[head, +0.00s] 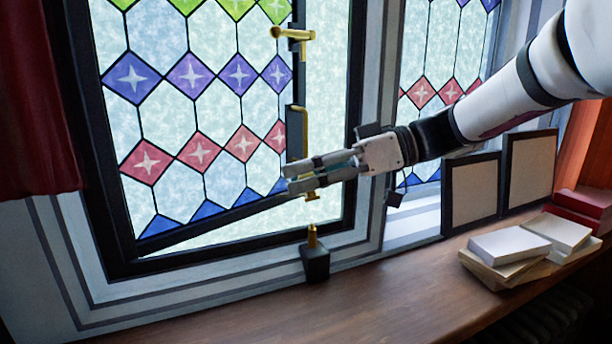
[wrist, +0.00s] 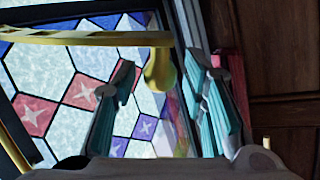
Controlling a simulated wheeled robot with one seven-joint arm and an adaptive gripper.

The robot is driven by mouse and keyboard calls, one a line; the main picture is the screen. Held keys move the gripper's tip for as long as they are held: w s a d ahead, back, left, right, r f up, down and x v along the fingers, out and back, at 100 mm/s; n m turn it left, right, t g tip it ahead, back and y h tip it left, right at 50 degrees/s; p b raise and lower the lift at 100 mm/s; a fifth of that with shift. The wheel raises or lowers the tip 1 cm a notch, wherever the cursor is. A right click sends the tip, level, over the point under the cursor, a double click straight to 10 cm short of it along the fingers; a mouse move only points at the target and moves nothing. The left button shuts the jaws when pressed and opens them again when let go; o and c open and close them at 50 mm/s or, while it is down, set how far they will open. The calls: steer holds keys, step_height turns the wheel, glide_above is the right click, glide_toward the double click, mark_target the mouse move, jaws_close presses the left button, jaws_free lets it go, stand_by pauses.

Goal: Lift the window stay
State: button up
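The window stay is a brass bar that shows in the wrist view (wrist: 90,38) across the upper left, with a rounded brass knob (wrist: 159,72) at its right end. In the head view, brass of what looks like the stay (head: 303,130) hangs beside the leaded window's edge, partly hidden by my gripper (head: 289,177). A small brass end (head: 312,196) shows just below the fingers. In the wrist view my gripper (wrist: 164,70) has its fingers apart, one on each side of the knob. Contact cannot be told.
A brass pin on a black block (head: 315,260) stands on the wooden sill (head: 250,310) below. A brass handle (head: 292,34) is higher on the window frame. A red curtain (head: 35,110) hangs at left.

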steer(key=v, duration=1.2)
steer(key=s+a+f+m+t+h, duration=0.1)
steer(key=s+f+m+h, duration=0.75)
steer(key=s, duration=0.35)
steer(key=s+d+f+m+t+h+b, duration=0.1)
steer(key=s+d+f+m+t+h, duration=0.3)
steer(key=s+d+f+m+h, duration=0.2)
steer(key=shift+s+d+f+t, duration=0.3)
steer(key=shift+s+d+f, duration=0.15)
steer(key=shift+d, duration=0.6)
steer(key=shift+c, duration=0.3)
